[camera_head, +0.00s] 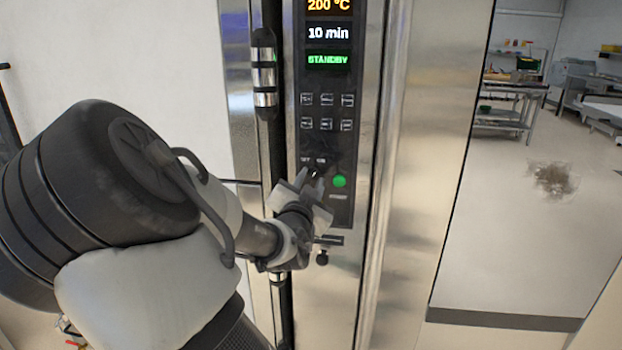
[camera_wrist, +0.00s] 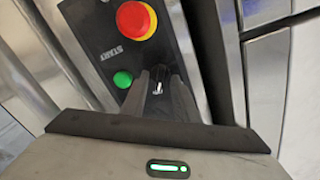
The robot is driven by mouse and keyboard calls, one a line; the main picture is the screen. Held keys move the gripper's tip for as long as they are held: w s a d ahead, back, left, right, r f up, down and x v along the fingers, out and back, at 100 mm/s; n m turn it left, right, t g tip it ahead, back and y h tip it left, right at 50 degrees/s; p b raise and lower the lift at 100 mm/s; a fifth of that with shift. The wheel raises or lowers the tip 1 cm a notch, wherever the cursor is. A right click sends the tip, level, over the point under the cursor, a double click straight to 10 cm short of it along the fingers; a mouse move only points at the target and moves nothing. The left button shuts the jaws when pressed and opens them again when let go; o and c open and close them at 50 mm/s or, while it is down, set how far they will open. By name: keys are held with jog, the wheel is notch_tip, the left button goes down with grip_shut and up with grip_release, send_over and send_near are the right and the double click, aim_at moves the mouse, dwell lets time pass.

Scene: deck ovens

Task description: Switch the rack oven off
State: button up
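The rack oven's dark control panel (camera_head: 327,137) shows 200 °C, 10 min and a green STANDBY display (camera_head: 328,59). My gripper (camera_head: 314,180) is at the lower panel, just below the small OFF and ON labels (camera_head: 313,161). In the wrist view its two fingers (camera_wrist: 158,92) are apart, one on each side of a small black rotary switch (camera_wrist: 157,86) with a pale pointer mark. I cannot tell whether they touch it. The round green button (camera_head: 339,181) is right beside the fingers; it also shows in the wrist view (camera_wrist: 123,79). The gripper hides part of the lower panel.
A red emergency button (camera_wrist: 136,20) on yellow sits near the switch in the wrist view. A vertical door handle (camera_head: 264,75) runs left of the panel. Open floor (camera_head: 510,230) lies at right, with a dark stain and work tables (camera_head: 508,106) behind.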

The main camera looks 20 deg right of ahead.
grip_shut()
jog(key=shift+r+n+p, duration=0.1)
jog(key=shift+n+p, duration=0.2)
jog(key=shift+r+n+p, duration=0.1)
jog(key=shift+n+p, duration=0.35)
jog(key=shift+n, duration=0.15)
jog(key=n+p, duration=0.2)
jog(key=n, duration=0.1)
jog(key=shift+n, duration=0.3)
jog(key=n+p, duration=0.3)
jog(key=n, duration=0.3)
jog(key=shift+w+a, duration=0.1)
jog(key=shift+a, duration=0.05)
jog(key=shift+n, duration=0.4)
